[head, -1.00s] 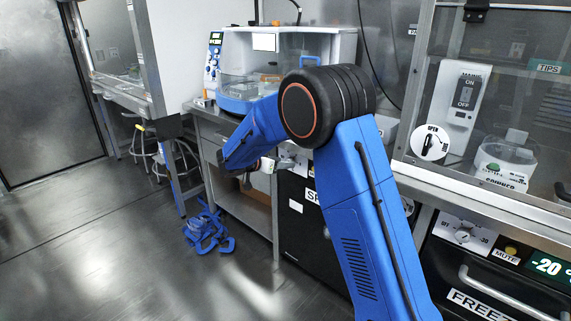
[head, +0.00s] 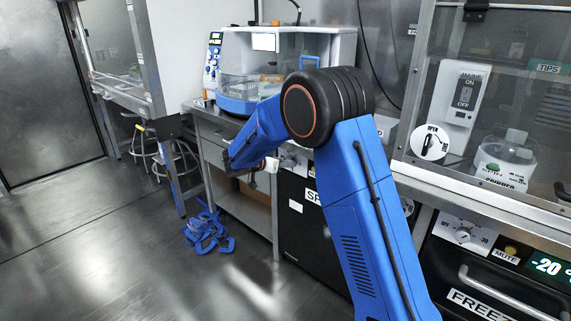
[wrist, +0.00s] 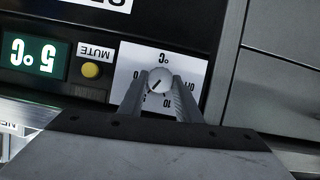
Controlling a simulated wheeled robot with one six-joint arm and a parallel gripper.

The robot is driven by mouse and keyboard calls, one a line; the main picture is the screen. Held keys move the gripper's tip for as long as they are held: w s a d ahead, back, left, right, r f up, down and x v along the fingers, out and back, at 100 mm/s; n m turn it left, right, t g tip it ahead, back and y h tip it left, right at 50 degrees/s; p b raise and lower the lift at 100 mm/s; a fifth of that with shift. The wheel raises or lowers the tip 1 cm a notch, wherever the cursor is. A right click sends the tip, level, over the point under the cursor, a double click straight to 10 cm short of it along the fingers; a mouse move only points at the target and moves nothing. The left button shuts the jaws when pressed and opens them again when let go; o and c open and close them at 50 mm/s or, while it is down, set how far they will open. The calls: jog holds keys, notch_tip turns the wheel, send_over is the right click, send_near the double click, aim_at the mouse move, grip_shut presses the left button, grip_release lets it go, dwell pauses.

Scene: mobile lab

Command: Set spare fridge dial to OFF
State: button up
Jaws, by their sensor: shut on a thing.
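The spare fridge dial (wrist: 160,80) is a round pale knob on a white panel (wrist: 128,67), seen upside down in the wrist view. The panel has markings for °C, 10 and OFF, with OFF at the right. My gripper (wrist: 160,84) is shut on the knob, one finger on each side. In the head view the black fridge (head: 308,229) stands under the counter; my gripper (head: 273,165) is at its top left, and my arm hides part of it.
A yellow mute button (wrist: 91,70) and a green 5 °C display (wrist: 34,56) sit beside the dial panel. A freezer (head: 500,290) with its own dial (head: 463,235) stands to the right. Blue clamp-like items (head: 207,232) lie on the floor; the floor in front is clear.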

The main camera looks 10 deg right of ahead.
jog(key=shift+w+a+f+n+g+h, duration=0.1)
jog(key=shift+f+n+g+h, duration=0.15)
jog(key=shift+n+h, duration=2.15)
jog(key=shift+w+a+f+n+g+h, duration=0.1)
jog(key=shift+f+n+g+h, duration=0.25)
jog(key=shift+n, duration=3.9)
jog(key=shift+w+a+f+n+g+h, duration=0.15)
jog(key=shift+n+h, duration=1.3)
jog(key=shift+n, duration=1.9)
jog(key=o, duration=1.1)
jog(key=shift+c, duration=0.2)
jog(key=shift+s, duration=0.1)
